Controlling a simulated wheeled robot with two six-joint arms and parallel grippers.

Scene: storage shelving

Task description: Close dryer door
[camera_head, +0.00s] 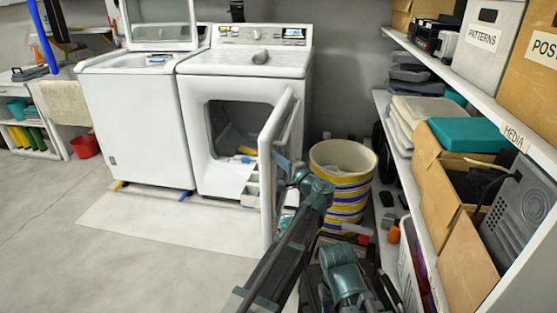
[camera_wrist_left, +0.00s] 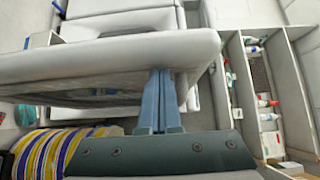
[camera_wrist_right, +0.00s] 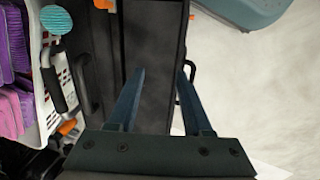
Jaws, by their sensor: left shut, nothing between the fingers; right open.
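The white dryer (camera_head: 244,75) stands against the back wall. Its door (camera_head: 268,190) is swung wide open toward me, and the dark opening (camera_head: 235,128) shows some items inside. My left gripper (camera_head: 281,160) is at the door's right side, its fingers overlapping the door. In the left wrist view the shut, empty fingers (camera_wrist_left: 160,72) reach up to the pale door (camera_wrist_left: 110,62); I cannot tell whether they touch it. My right gripper (camera_wrist_right: 160,72) is open and empty above a dark, box-like object (camera_wrist_right: 155,40), low and away from the door.
A white washer (camera_head: 135,120) with a raised lid stands left of the dryer. A striped bin (camera_head: 342,195) stands just right of the door. Loaded shelves (camera_head: 460,75) line the right side. A rack with bottles (camera_wrist_left: 235,100) is near the door. The left floor (camera_head: 60,220) is clear.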

